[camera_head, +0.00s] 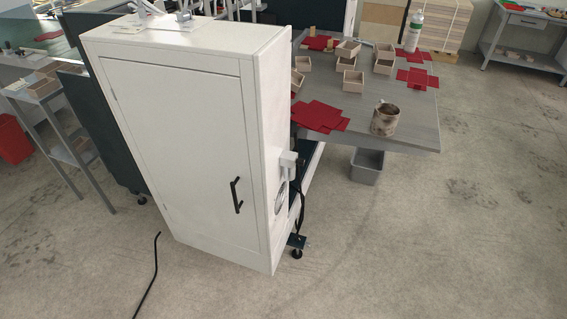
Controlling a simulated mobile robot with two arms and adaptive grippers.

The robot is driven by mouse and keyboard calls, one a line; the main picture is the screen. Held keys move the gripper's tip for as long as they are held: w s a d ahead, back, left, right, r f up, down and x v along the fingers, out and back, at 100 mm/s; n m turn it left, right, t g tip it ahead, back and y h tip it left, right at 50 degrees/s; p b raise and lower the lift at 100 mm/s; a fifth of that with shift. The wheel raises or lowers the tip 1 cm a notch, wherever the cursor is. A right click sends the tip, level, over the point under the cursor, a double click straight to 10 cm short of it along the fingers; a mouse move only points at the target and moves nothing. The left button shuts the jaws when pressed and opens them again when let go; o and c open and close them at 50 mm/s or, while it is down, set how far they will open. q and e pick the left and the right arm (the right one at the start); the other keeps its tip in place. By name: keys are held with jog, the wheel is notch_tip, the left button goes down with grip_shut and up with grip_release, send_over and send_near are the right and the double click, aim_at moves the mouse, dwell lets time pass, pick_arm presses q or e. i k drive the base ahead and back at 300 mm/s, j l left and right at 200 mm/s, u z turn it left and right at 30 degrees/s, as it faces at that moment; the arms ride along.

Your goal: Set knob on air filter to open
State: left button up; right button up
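A tall white cabinet (185,140) stands in the middle, with a closed door and a black handle (236,195). On its narrow right side is a small pale box-shaped fitting (287,160). Below that is a rounded greyish part (281,196). Both are too small and seen too much edge-on to tell whether either is the air filter or its knob, or how a knob is set. Neither of my grippers is in view.
A grey table (415,125) behind the cabinet holds several small cardboard boxes (353,81), red flat blanks (318,116) and a mug-like pot (384,119). A grey bin (367,166) is under it. A black cable-like strip (152,277) crosses the floor. The right foreground floor is clear.

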aim_at(300, 162)
jog(key=i+l+u, duration=0.15)
jog(key=u, duration=0.3)
jog(key=l+u, duration=0.45)
jog(key=i+l+u, duration=0.1)
jog(key=l+u, duration=0.6)
jog(key=u, duration=0.15)
